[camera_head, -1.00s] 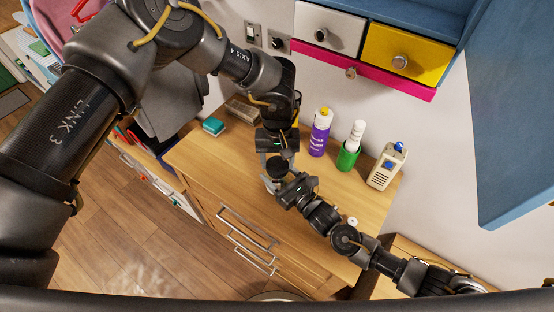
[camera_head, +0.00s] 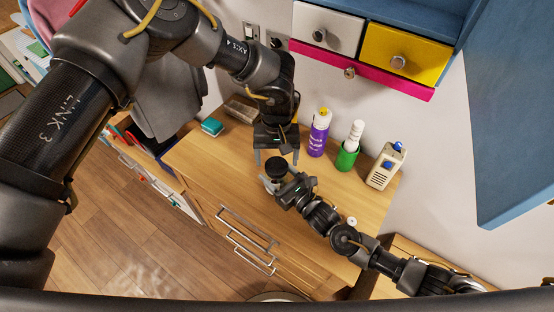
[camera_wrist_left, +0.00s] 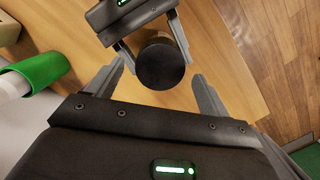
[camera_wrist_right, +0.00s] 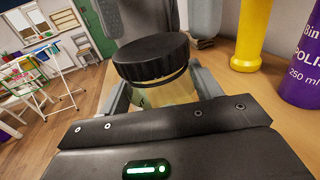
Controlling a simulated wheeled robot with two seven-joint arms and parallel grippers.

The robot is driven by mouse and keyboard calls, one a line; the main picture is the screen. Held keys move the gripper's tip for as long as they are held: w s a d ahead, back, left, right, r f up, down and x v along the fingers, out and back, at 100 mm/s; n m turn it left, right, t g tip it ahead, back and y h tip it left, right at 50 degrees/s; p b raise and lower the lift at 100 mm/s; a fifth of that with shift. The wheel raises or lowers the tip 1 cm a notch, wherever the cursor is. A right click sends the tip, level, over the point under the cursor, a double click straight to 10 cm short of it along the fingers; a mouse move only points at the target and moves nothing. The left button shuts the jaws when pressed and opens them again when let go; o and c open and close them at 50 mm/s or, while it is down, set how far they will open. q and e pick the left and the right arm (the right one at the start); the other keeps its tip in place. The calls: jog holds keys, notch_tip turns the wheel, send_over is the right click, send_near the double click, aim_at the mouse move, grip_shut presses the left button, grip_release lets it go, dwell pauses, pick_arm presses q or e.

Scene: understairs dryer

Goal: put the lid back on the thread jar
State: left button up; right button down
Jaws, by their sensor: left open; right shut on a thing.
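The thread jar (camera_wrist_right: 165,93) is a clear jar with yellowish contents, upright at the front of the wooden top. Its black lid (camera_wrist_right: 150,56) sits on its mouth and also shows from above in the left wrist view (camera_wrist_left: 160,66). A dark band shows under the lid's edge; I cannot tell whether the lid is fully seated. My right gripper (camera_head: 273,184) is shut on the jar, one finger on each side. My left gripper (camera_head: 276,158) is open above the lid, its fingers apart from it on both sides.
A purple bottle (camera_head: 320,138), a green cup (camera_head: 347,158) with a white item and a beige handset (camera_head: 384,168) stand right of the jar. A teal box (camera_head: 212,127) lies at the left. The wooden top (camera_head: 225,165) is clear left of the jar.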

pick_arm(q)
jog(key=shift+r, duration=1.4)
jog(key=shift+c, duration=0.3)
